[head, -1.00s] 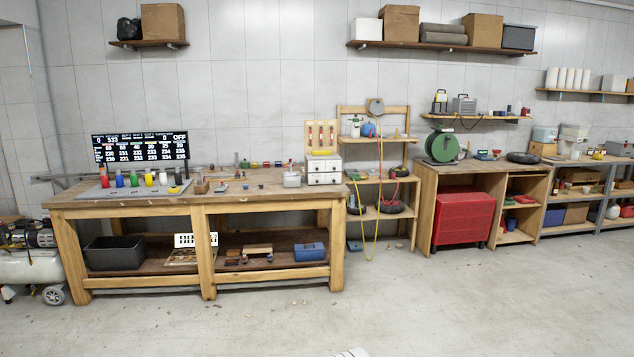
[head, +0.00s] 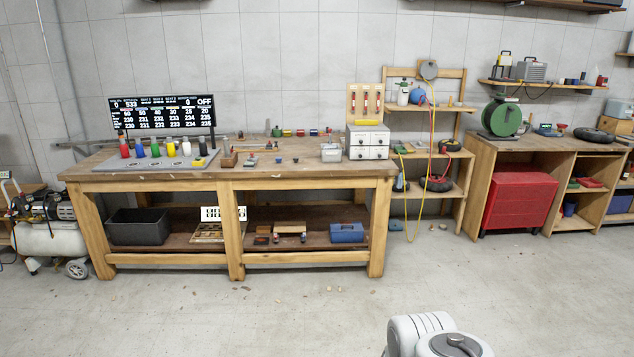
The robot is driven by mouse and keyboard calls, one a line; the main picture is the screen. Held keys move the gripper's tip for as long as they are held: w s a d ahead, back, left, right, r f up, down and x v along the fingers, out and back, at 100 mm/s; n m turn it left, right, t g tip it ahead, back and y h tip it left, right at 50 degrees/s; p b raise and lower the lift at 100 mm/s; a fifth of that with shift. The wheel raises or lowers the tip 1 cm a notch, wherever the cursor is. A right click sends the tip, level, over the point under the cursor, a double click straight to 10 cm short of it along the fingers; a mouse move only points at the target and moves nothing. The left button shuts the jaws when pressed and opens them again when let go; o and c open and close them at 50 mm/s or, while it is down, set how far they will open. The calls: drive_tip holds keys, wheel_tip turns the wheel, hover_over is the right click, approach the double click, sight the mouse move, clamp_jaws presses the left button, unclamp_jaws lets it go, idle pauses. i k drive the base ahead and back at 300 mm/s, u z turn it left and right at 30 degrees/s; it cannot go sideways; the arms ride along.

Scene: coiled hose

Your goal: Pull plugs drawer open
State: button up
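A small white drawer cabinet (head: 368,141) stands on the right end of the wooden workbench (head: 300,178). Its front shows two drawers, one above the other, with small dark knobs; both look shut. I cannot tell from here which one is the plugs drawer. A pegboard with red-handled tools (head: 366,101) stands behind it. My gripper is not in view; only a white part of my arm shows at the bottom edge, well in front of the bench.
A display board (head: 162,115) and a row of coloured bottles (head: 155,150) stand on the bench's left. A wooden shelf rack (head: 425,190) with hoses is right of the bench. A red cabinet (head: 519,197) stands farther right. The floor (head: 250,325) before the bench is mostly clear.

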sight(362, 152)
drive_tip(key=z, duration=0.2)
drive_tip(key=i, duration=2.45)
drive_tip(key=u, duration=0.4)
drive_tip(key=i, duration=1.6)
drive_tip(key=u, duration=0.3)
